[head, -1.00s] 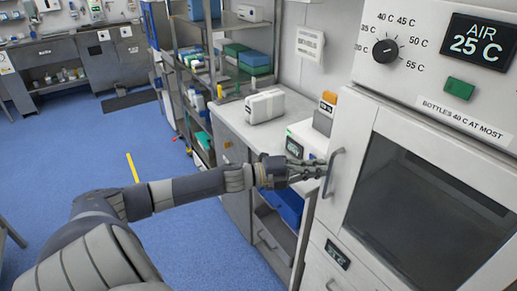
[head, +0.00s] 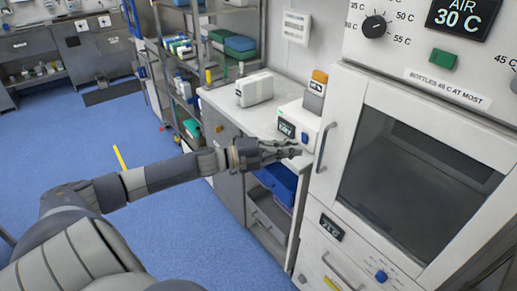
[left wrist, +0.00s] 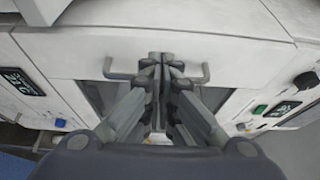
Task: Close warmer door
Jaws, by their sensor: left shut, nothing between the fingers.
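The warmer door (head: 343,110) is a white panel with a dark window (head: 415,175) and a vertical metal handle (head: 325,148) on its left edge. It looks flush with the warmer's front, with no gap visible. My left gripper (head: 299,148) is shut and empty, just left of the handle and apart from it in the head view. In the left wrist view, the fingers (left wrist: 166,66) are close together in front of the handle (left wrist: 195,76) and hide its middle. Whether they touch it cannot be told there. My right gripper is not in view.
Above the door are a dial (head: 374,26), a green button (head: 443,54) and a display (head: 460,14) reading AIR 30 C. Drawers (head: 345,250) lie below. A counter (head: 232,108) with a white box (head: 254,88) stands left. Blue floor (head: 60,140) is open at left.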

